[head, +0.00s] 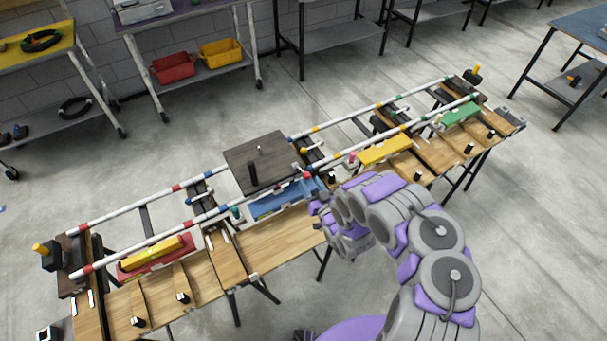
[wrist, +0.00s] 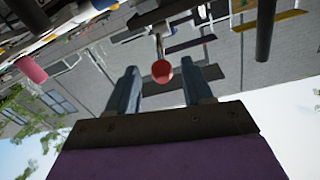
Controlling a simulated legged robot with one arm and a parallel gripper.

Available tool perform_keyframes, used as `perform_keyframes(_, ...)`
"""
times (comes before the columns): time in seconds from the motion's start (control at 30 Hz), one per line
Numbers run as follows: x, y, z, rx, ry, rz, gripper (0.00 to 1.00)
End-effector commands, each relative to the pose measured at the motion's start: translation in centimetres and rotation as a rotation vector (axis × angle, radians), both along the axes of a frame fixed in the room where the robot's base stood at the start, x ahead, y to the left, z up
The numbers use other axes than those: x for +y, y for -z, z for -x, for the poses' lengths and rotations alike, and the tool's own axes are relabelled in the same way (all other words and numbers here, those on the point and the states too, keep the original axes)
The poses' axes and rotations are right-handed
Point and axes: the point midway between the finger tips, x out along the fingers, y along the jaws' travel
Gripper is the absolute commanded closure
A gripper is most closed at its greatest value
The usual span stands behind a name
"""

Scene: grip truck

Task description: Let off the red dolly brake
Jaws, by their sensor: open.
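A red ball knob on a short pale stem (wrist: 162,71) shows in the wrist view, between my two fingers as seen from the wrist. My gripper (wrist: 164,78) is open, with a clear gap on both sides of the knob; its depth from the fingertips is hard to tell. In the head view my gripper (head: 317,205) is beside the right end of the blue piece, at the middle of the bench. A small red spot (head: 307,175) shows just above it; I cannot tell if it is the same knob. A dark flat platform with a black post (head: 262,150) sits across the rails.
White rails with coloured bands (head: 148,239) run along the wooden bench (head: 272,243). A red tray with a yellow block (head: 152,254), a blue piece (head: 275,201), a yellow block (head: 385,150) and a green block (head: 460,113) line it. A pink cylinder (wrist: 31,69) is left in the wrist view.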

Motion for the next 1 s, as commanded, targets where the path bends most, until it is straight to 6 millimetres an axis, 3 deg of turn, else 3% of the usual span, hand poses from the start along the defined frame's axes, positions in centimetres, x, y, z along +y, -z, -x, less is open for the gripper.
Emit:
perform_keyframes(0.2, 1.8, 0.0, -3.0, -0.005, -0.001, -0.003, 0.49)
perform_keyframes(0.4, 2.8, 0.0, -4.7, -0.004, 0.000, -0.003, 0.49)
perform_keyframes(0.83, 3.1, 0.0, -5.3, 0.000, -0.001, 0.001, 0.49)
perform_keyframes(1.0, 3.1, 0.0, -5.3, 0.000, -0.001, 0.000, 0.64)
